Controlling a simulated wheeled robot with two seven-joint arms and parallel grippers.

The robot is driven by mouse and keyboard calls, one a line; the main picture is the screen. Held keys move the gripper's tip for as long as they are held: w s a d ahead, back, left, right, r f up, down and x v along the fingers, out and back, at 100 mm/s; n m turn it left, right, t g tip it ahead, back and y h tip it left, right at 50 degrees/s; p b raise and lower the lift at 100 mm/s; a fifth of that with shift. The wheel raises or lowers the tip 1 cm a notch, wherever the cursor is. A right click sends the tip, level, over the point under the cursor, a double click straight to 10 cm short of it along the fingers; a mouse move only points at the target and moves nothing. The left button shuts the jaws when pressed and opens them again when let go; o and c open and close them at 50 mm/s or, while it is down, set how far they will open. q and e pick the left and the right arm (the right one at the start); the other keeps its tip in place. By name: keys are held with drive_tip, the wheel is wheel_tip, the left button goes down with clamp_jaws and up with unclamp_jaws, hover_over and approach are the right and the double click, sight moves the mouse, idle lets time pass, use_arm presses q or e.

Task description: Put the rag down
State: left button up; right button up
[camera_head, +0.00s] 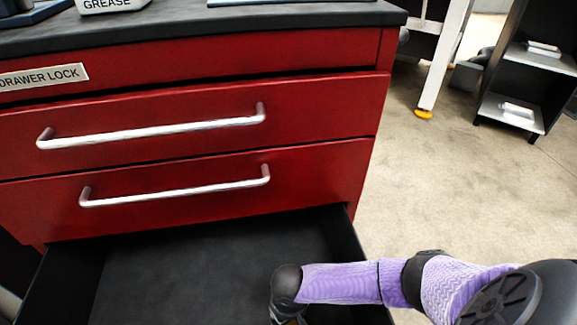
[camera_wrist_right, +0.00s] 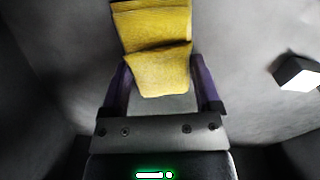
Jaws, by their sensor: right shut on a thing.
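The yellow rag (camera_wrist_right: 152,45) is folded and hangs between the two fingers of my right gripper (camera_wrist_right: 160,75) in the right wrist view. The gripper is shut on it. In the head view my right arm reaches in from the right over the open bottom drawer (camera_head: 200,275). The right gripper itself is mostly cut off by the lower edge there, so the rag's height above the drawer floor cannot be told. The visible drawer floor is dark and bare. My left gripper is in neither view.
The red cabinet (camera_head: 200,105) has two closed drawers with silver handles (camera_head: 150,130) above the open one. A grease container (camera_head: 108,4) stands on its black top. A small white block-like thing (camera_wrist_right: 298,73) shows in the wrist view. Carpet and a dark shelf (camera_head: 510,95) lie right.

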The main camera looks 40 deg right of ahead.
drive_tip(key=o, duration=0.9)
drive_tip(key=shift+f, duration=0.1)
drive_tip(key=shift+c, duration=0.2)
drive_tip(key=shift+o, duration=0.9)
use_arm(q)
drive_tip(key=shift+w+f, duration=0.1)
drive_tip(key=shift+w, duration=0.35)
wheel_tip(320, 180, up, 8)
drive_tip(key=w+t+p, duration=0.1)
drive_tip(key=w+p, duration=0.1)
drive_tip(key=p, duration=0.7)
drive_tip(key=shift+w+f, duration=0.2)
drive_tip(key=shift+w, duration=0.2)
use_arm(e)
wheel_tip(320, 180, up, 12)
drive_tip(key=shift+r, duration=0.2)
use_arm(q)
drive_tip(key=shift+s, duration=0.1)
